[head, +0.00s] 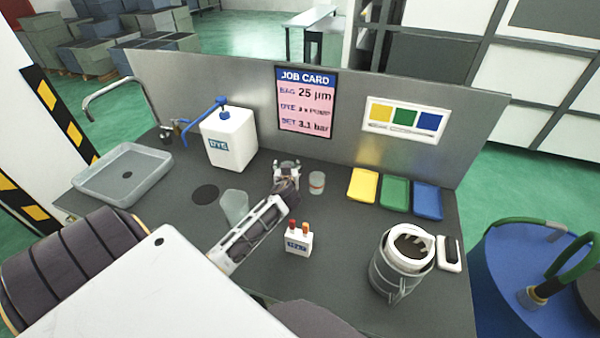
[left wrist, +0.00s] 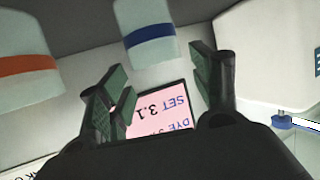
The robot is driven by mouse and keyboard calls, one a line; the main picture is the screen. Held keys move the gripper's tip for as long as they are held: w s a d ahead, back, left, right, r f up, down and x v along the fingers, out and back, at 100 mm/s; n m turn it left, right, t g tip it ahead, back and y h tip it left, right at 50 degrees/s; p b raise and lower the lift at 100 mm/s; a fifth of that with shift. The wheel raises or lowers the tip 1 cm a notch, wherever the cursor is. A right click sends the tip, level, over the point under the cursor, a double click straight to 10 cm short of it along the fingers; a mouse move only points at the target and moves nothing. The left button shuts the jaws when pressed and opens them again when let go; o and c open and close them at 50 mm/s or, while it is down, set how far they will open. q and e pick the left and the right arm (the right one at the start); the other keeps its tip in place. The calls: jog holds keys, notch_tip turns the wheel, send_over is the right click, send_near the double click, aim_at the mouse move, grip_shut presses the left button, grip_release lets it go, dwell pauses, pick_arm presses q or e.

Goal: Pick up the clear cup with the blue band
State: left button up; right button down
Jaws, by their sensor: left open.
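In the left wrist view, which is upside down, a clear cup with a blue band (left wrist: 148,38) stands ahead of my left gripper (left wrist: 158,85), roughly in line with the gap between the fingers. The fingers are apart and nothing shows between them up close. In the head view, my left gripper (head: 287,168) is over the middle of the bench, and I cannot make out the blue-banded cup there, likely hidden by the gripper. A cup with an orange-red band (head: 316,183) stands just right of it; it also shows in the left wrist view (left wrist: 22,62). My right gripper is not in view.
A larger clear beaker (head: 234,205) stands left of my forearm. A small caddy with red-capped bottles (head: 298,241) is close on its right. A dye container (head: 229,138) and sink tray (head: 122,174) are left. Coloured trays (head: 394,191) and a metal pot (head: 398,265) are right.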

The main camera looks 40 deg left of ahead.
pick_arm(q)
jog(key=shift+w+d+f+g, duration=0.15)
jog(key=shift+f+g, duration=0.15)
jog(key=shift+f, duration=0.15)
jog(key=shift+w+a+f, duration=0.1)
jog(key=shift+w+a, duration=0.15)
jog(key=shift+w+a+f, duration=0.2)
jog(key=shift+w+a, duration=0.05)
jog(key=shift+a, duration=0.05)
jog(key=shift+w, duration=0.1)
dwell(0.3)
jog(key=shift+p+x, duration=0.45)
jog(key=shift+x, duration=2.4)
jog(key=c, duration=0.7)
